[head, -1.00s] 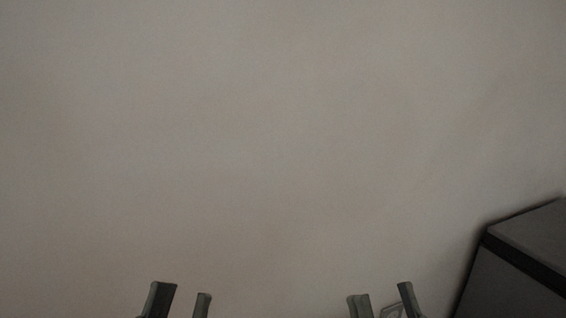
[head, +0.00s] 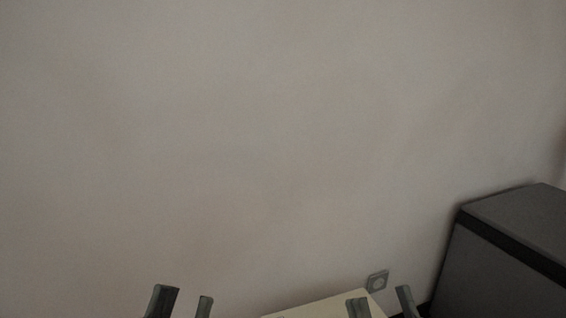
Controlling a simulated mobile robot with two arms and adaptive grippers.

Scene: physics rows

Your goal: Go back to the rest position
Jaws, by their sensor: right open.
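My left gripper (head: 183,304) shows at the bottom edge of the head view, left of the middle. Its two dark fingertips stand apart with nothing visible between them. My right gripper (head: 381,305) shows at the bottom edge, right of the middle. Its fingertips are also apart, and it looks empty. Only the finger ends of both grippers are in view; the rest lies below the frame.
A plain pale wall (head: 270,140) fills most of the view. A dark grey box-shaped piece of furniture (head: 510,235) stands at the lower right. A pale flat surface (head: 318,308) shows at the bottom, and a small grey wall socket (head: 377,281) is above its right end.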

